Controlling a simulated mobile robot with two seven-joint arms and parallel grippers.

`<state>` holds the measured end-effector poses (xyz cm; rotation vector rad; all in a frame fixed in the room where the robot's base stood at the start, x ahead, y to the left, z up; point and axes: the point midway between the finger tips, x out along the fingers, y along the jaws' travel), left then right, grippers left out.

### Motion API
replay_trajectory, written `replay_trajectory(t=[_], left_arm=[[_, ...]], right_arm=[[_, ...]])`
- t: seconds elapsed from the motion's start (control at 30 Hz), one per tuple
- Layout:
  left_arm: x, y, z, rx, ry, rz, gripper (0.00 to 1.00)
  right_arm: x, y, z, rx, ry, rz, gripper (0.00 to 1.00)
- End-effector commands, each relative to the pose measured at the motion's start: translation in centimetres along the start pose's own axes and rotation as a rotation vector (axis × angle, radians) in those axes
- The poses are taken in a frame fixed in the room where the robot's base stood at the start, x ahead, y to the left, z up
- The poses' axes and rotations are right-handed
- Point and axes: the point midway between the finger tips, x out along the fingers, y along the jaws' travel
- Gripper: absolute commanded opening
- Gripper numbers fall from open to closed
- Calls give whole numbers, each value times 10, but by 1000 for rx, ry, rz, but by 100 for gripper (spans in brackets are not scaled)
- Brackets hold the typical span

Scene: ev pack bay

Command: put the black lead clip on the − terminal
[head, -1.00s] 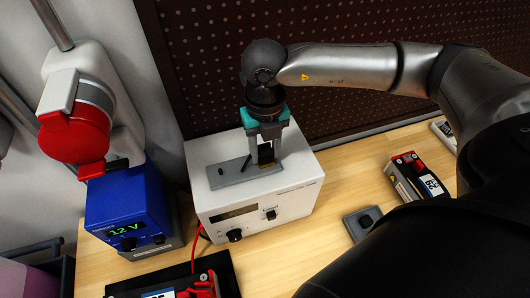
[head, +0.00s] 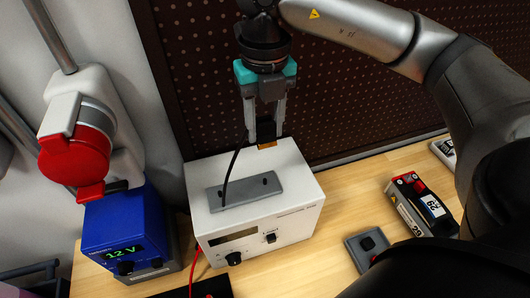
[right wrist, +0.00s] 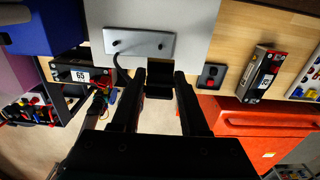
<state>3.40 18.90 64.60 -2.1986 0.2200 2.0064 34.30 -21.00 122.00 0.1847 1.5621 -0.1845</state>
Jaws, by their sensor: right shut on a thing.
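My right gripper (head: 265,124) is shut on the black lead clip (head: 266,134), which has a brass-coloured tip, and holds it above the white box. The clip also shows between the fingers in the right wrist view (right wrist: 159,79). Its black cable (head: 231,170) curves down to the grey holder plate (head: 262,189) on top of the white box (head: 292,222). A battery labelled 65 (right wrist: 79,76) shows at the left in the right wrist view. I cannot make out which of its terminals is −. My left gripper is not in view.
A blue 12 V supply (head: 126,227) stands left of the white box, beneath a red plug on the wall (head: 75,155). Another battery labelled 29 (head: 421,207) and a small grey block with a black knob (head: 367,247) are on the wooden bench to the right.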

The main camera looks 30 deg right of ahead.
Motion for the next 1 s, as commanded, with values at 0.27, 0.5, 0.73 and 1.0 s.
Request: replay_trajectory(t=[0.27, 0.5, 0.73, 1.0], left_arm=[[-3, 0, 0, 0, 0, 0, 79], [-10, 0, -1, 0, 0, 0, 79], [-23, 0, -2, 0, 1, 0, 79], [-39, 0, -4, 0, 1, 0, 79]], right_arm=[[-55, 0, 0, 1, -1, 0, 0], [-72, 0, 0, 1, 1, 0, 0], [-87, 0, 0, 0, 1, 0, 0], [-103, 0, 0, 1, 0, 0, 0]])
